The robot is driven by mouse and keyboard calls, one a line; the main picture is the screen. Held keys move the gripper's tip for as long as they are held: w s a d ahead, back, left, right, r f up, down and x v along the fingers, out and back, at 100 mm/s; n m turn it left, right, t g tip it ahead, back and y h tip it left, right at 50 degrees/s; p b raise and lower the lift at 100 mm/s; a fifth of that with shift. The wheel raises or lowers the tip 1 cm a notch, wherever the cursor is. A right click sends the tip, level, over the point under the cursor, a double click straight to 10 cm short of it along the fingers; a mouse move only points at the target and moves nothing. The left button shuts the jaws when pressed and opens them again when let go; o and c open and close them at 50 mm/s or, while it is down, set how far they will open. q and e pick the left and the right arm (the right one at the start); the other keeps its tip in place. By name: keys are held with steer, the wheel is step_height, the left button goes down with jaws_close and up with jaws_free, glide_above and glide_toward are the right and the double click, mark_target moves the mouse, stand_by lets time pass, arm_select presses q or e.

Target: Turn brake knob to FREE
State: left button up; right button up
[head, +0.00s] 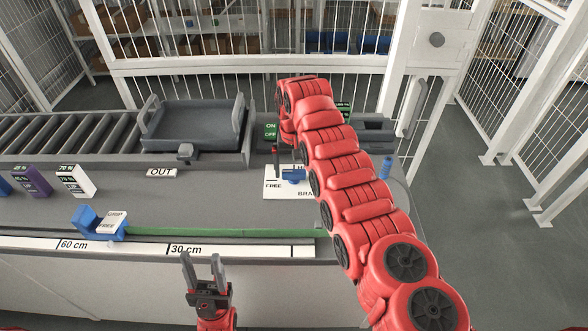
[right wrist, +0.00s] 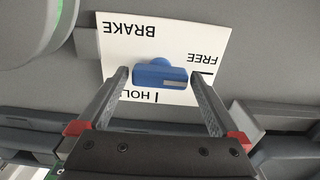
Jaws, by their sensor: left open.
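The blue brake knob (head: 293,175) sits on a white plate (head: 279,191) lettered BRAKE, FREE and HOLD. In the right wrist view, the knob (right wrist: 160,75) is a bar whose pale mark is at its right end, pointing roughly toward the FREE tick and slightly off it. HOLD is at the bar's lower side on the plate (right wrist: 120,45). My right gripper (right wrist: 158,75) is open, with a finger beyond each end of the bar; I cannot tell whether they touch it. In the head view my right arm partly covers the plate. My left gripper (head: 204,262) is open and empty before the bench's front edge.
A grey tray (head: 195,125) sits on the conveyor at the back left. A green ON/OFF block (head: 270,130) stands behind the plate. A blue GRIP slider (head: 100,223) is on the front scale rail. A small blue cylinder (head: 386,167) stands right of my arm.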

mark_target(294, 171)
steer(key=shift+r, duration=0.1)
step_height(294, 171, up, 6)
steer(key=shift+f+b, duration=0.2)
steer(key=shift+b, duration=0.5)
step_height(294, 171, up, 12)
steer(key=p, duration=1.1)
steer(key=shift+f, duration=0.25)
